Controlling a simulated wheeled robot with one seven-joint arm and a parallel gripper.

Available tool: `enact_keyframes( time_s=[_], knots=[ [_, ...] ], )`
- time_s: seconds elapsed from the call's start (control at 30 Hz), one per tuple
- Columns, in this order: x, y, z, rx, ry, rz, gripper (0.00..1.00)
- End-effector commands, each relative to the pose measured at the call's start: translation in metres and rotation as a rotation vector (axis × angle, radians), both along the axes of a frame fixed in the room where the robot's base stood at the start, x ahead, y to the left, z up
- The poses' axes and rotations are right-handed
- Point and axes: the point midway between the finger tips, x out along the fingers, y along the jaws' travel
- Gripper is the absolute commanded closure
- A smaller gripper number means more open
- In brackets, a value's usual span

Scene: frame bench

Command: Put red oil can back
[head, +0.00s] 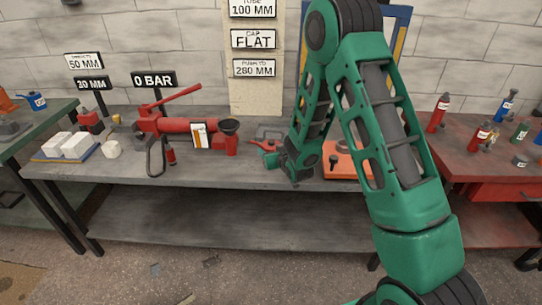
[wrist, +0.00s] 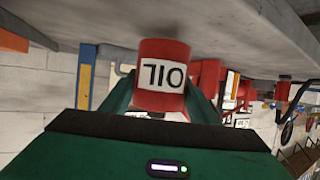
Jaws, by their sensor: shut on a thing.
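The red oil can (wrist: 163,75) is between the two green fingers of my gripper (wrist: 160,95) in the wrist view. Its white label reads OIL upside down, as the whole wrist view is inverted. My gripper is shut on the can. The can's base is at or close to the grey bench top; I cannot tell if it touches.
A red table (head: 455,160) with several bottles stands right. A blue can (head: 37,101) is on the left table. The bench's front strip is clear.

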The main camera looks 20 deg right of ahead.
Motion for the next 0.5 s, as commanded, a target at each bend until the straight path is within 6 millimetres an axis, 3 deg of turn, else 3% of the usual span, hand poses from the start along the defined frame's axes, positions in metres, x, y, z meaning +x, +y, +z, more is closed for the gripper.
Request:
enact_keyframes(
  time_s=[0.13,0.47,0.5],
  knots=[
    [0.000,0.000,-0.016,0.000,-0.001,0.000,0.82],
    [0.000,0.001,-0.018,0.000,-0.002,0.001,0.82],
    [0.000,0.001,-0.019,-0.001,0.000,0.001,0.36]
  ],
)
